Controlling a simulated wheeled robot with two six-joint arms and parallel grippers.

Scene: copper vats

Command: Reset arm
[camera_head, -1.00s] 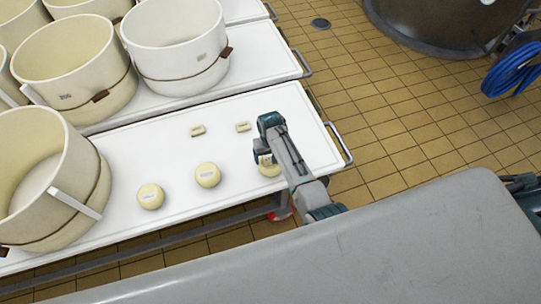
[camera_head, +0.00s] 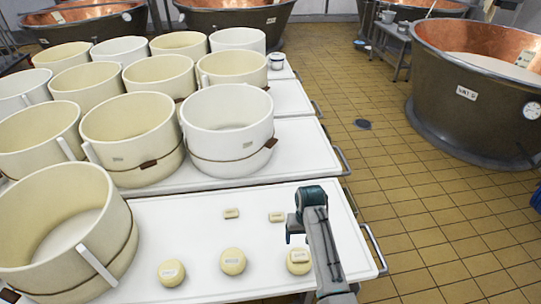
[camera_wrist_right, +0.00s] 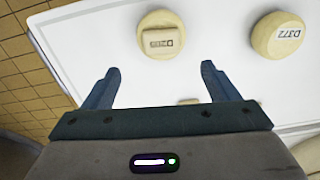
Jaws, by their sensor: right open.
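My right gripper (camera_head: 297,236) is open and empty above the right end of the front white table (camera_head: 190,230). In the right wrist view, its two fingers (camera_wrist_right: 160,73) are spread with nothing between them. Just beyond them is a pale round cheese (camera_wrist_right: 160,22) with a small labelled block (camera_wrist_right: 163,42) on top. This round also shows in the head view (camera_head: 299,268), partly beside my arm. A second round (camera_wrist_right: 278,36) reads D372; it shows in the head view (camera_head: 232,262). My left gripper is not in view.
A third round (camera_head: 171,273) and two small blocks (camera_head: 231,213) (camera_head: 276,217) lie on the table. A large cream tub (camera_head: 62,235) stands at its left, with several more tubs behind. A copper vat (camera_head: 470,110) stands at right.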

